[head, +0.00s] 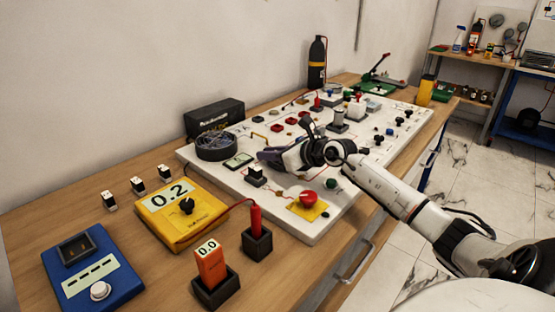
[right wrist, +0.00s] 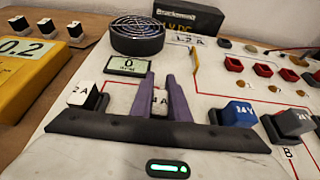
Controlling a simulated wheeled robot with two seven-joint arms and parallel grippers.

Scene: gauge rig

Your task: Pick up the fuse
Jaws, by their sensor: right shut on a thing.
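A small white fuse (right wrist: 160,101) with a dark letter A sits between the two purple fingers of my right gripper (right wrist: 162,90), which is shut on it. The fingers hide part of it. In the head view my right gripper (head: 268,155) is low over the white panel (head: 338,222), and the fuse is hidden there. Another white block (right wrist: 84,94) marked with an A sits in a black holder left of the fingers; the holder also shows in the head view (head: 257,176). My left gripper is not in view.
Three small white-and-black blocks (head: 137,185) stand on the wooden bench. A round black fan (right wrist: 137,36) and a small display (right wrist: 126,66) lie beyond the fingers. A red button (head: 308,197), yellow meter (head: 182,213) and blue box (head: 92,268) are nearby.

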